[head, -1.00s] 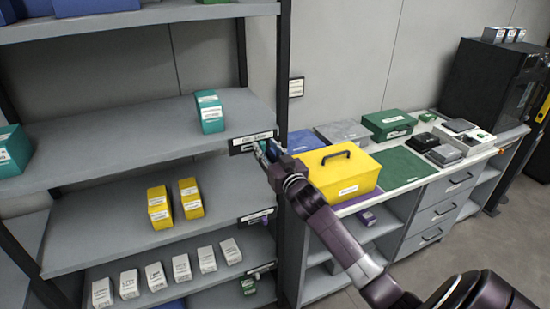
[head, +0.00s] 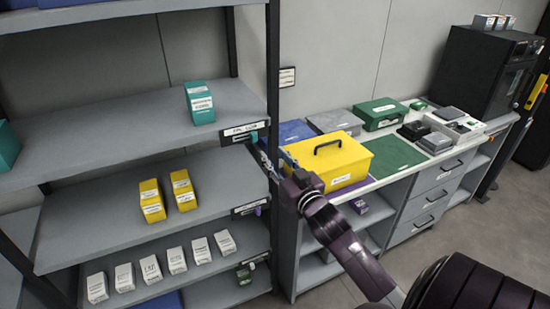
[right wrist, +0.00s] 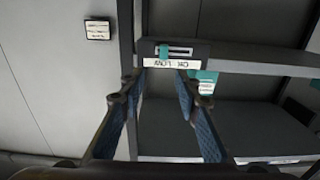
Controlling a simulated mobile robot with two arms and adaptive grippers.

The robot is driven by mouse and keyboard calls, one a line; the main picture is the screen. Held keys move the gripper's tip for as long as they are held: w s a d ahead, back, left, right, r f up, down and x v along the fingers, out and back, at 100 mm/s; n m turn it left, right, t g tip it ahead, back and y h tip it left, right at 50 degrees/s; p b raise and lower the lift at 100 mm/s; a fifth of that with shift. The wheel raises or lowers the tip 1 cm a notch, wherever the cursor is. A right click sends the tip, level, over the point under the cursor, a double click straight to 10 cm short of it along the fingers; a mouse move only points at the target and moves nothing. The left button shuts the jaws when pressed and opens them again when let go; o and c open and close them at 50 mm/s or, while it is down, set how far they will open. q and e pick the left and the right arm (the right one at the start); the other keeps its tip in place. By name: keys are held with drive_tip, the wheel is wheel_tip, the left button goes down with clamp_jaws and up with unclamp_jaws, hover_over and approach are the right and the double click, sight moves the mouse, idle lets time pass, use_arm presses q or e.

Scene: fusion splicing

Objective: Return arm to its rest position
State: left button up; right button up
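My right gripper (head: 274,163) is just in front of the shelf rack's right end, a little below and right of the upper shelf label (head: 244,131). In the right wrist view its two fingers (right wrist: 160,88) are spread, with nothing between them. The label holder (right wrist: 172,52), with a teal tab (right wrist: 164,52), lies beyond the fingertips and looks apart from them. My right arm (head: 335,230) reaches in from the lower right. My left gripper is in neither view.
The rack holds teal boxes (head: 200,102), yellow boxes (head: 151,201) and several white boxes (head: 174,260). Right of it, a counter carries a yellow case (head: 335,168), a green case (head: 380,114) and a green mat (head: 397,153). Floor shows at the lower right.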

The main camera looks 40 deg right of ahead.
drive_tip(key=shift+f, duration=0.15)
wheel_tip(320, 180, down, 24)
drive_tip(key=s+a+r+g+y+b, duration=0.1)
drive_tip(key=s+g+b, duration=0.1)
drive_tip(key=g, duration=0.2)
drive_tip(key=s+a+f+n+g+b, duration=0.1)
drive_tip(key=s+a+f, duration=0.15)
drive_tip(key=f, duration=0.55)
drive_tip(key=s+a+f+g+y+b, duration=0.1)
drive_tip(key=s+f+g, duration=0.15)
drive_tip(key=f, duration=0.55)
drive_tip(key=s+a+f+n+g+b, duration=0.15)
drive_tip(key=s+f, duration=0.25)
drive_tip(key=f, duration=0.4)
drive_tip(key=s+a+f+n+g+b, duration=0.1)
drive_tip(key=s+a+f, duration=0.3)
drive_tip(key=s+f, duration=0.5)
drive_tip(key=s+a+f+g+y+b, duration=0.1)
drive_tip(key=s+a+f+g, duration=0.3)
drive_tip(key=s+f, duration=0.5)
drive_tip(key=s+a+f+n+g+y+b, duration=0.1)
drive_tip(key=s+a+f, duration=0.4)
drive_tip(key=s, duration=1.4)
wheel_tip(320, 180, down, 4)
drive_tip(key=shift+s+a+f+n+g, duration=0.25)
drive_tip(key=shift+n+g, duration=0.1)
drive_tip(key=shift+g, duration=0.35)
